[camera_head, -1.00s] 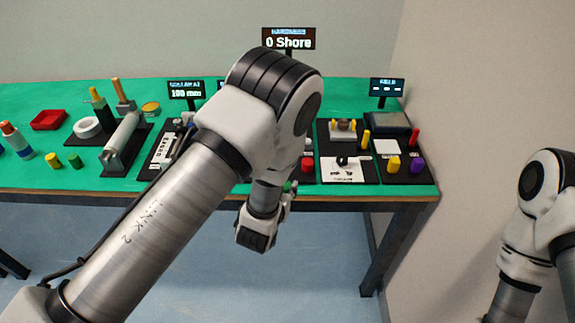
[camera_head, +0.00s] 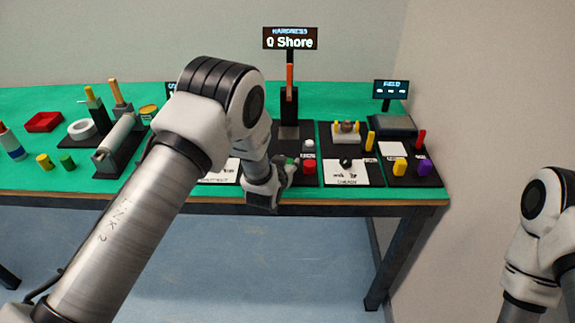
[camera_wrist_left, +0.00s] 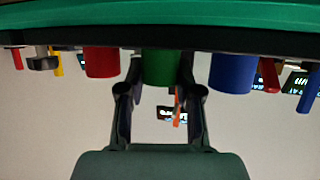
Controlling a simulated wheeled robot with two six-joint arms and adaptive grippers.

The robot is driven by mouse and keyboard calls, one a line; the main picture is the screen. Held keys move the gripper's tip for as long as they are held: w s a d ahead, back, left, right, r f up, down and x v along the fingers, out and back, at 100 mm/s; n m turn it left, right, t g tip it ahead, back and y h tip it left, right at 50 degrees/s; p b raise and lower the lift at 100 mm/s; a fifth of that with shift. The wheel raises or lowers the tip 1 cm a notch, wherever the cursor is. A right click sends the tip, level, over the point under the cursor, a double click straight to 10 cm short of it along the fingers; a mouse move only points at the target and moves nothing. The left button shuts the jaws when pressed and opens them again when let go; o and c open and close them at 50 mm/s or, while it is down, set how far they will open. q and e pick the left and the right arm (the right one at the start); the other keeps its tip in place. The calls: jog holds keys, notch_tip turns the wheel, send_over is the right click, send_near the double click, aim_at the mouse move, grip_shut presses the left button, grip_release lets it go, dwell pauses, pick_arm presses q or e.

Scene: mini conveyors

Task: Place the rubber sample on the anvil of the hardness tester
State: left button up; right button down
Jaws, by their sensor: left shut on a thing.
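The hardness tester (camera_head: 289,106) is a black column with an orange handle, under a display reading "0 Shore". Its grey anvil area (camera_head: 289,132) shows bare at the foot of the column. My left gripper (camera_head: 288,168) is at the table's front edge, in front of the tester. In the left wrist view, which shows upside down, its fingers (camera_wrist_left: 158,92) are shut on a green cylinder (camera_wrist_left: 158,68). A red cylinder (camera_wrist_left: 101,62) and a blue cylinder (camera_wrist_left: 232,72) stand on either side. No label shows which one is rubber. My right gripper is out of view.
To the right, a dark base holds a white card (camera_head: 346,173) and small parts. Beyond it are a yellow cylinder (camera_head: 400,167) and a purple one (camera_head: 424,167). A red tray (camera_head: 43,122) and a white ring (camera_head: 82,129) lie at left. My left forearm hides part of the table.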

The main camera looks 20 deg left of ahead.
pick_arm(q)
jog(key=shift+f, duration=0.2)
jog(key=o, duration=1.1)
jog(key=shift+c, duration=0.2)
jog(key=v, duration=0.2)
jog(key=b+v, duration=0.1)
jog(key=v, duration=0.5)
jog(key=shift+s+a+f+b, duration=0.1)
jog(key=shift+a+f+b, duration=0.05)
jog(key=shift+f+b, duration=0.2)
